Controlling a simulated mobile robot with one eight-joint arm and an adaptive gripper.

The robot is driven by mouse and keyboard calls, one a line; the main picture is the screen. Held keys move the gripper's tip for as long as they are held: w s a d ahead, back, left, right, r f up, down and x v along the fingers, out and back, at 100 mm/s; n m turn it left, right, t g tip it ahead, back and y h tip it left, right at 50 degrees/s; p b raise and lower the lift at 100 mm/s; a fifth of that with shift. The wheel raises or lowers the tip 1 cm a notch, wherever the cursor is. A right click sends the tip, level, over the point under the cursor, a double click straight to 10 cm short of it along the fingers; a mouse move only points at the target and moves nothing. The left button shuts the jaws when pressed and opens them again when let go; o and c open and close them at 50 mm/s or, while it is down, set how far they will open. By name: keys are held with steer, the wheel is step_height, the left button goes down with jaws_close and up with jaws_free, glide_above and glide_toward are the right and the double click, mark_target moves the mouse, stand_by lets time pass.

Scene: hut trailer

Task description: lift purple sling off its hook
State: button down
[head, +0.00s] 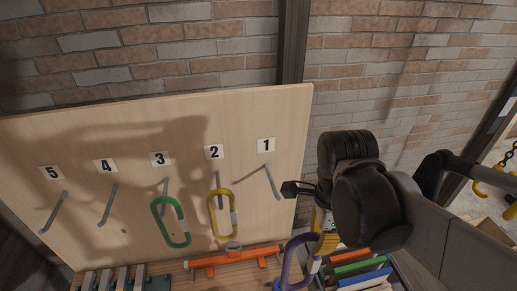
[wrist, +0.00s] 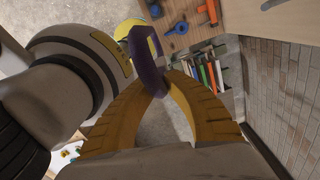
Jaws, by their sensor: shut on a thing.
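The purple sling (head: 286,264) is a long closed loop at the bottom middle of the head view. My gripper (head: 322,238) is shut on it, clear of the pegboard's hooks and in front of the board. In the wrist view the purple sling (wrist: 147,58) passes between the yellow fingertips (wrist: 163,82). Hook 1 (head: 271,182) on the board is bare. My arm hides part of the gripper in the head view.
A yellow sling (head: 211,215) hangs on hook 2 and a green sling (head: 157,222) on hook 3. Hooks 4 (head: 107,205) and 5 (head: 54,212) are bare. An orange tool (head: 232,258) lies below the board. Several coloured books (head: 360,267) stand at lower right.

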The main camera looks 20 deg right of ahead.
steer(key=s+a+p, duration=0.1)
steer(key=s+p, duration=0.5)
steer(key=s, duration=0.1)
steer(key=shift+s+a, duration=0.3)
steer(key=shift+s, duration=0.1)
steer(key=shift+d, duration=0.1)
